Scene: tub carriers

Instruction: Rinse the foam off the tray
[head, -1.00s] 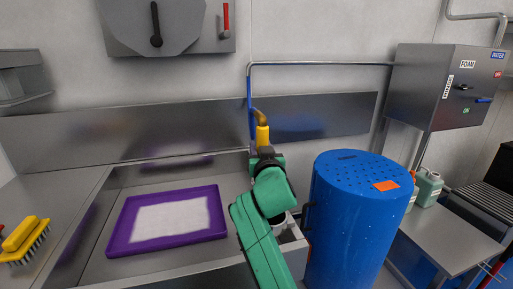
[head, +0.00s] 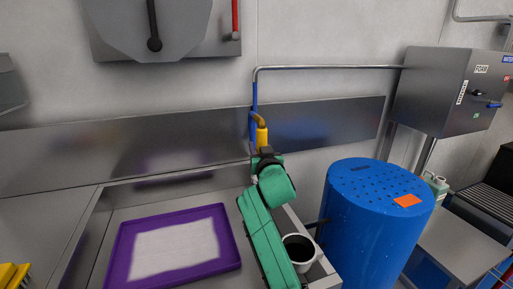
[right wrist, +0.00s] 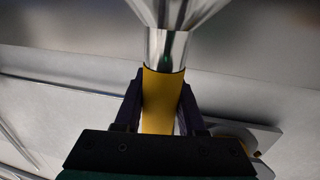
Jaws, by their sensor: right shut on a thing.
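The purple tray (head: 228,236) lies in the steel sink basin, with a white layer of foam (head: 175,248) over its middle. My right gripper (head: 264,152) is behind the tray on its right, near the back wall, and apart from it. It is shut on a yellow spray handle (head: 262,138) that hangs under a blue hose (head: 253,97). In the right wrist view, both dark fingers press the yellow handle (right wrist: 158,100), and a shiny metal part flares out beyond it. No spray can be made out in the head view. My left gripper is out of view.
A blue drum (head: 372,225) with a perforated top stands right of the sink. A white cup-like holder (head: 299,249) is at the sink's right edge. A steel control box (head: 445,92) hangs at right. A yellow brush (head: 12,274) lies at far left.

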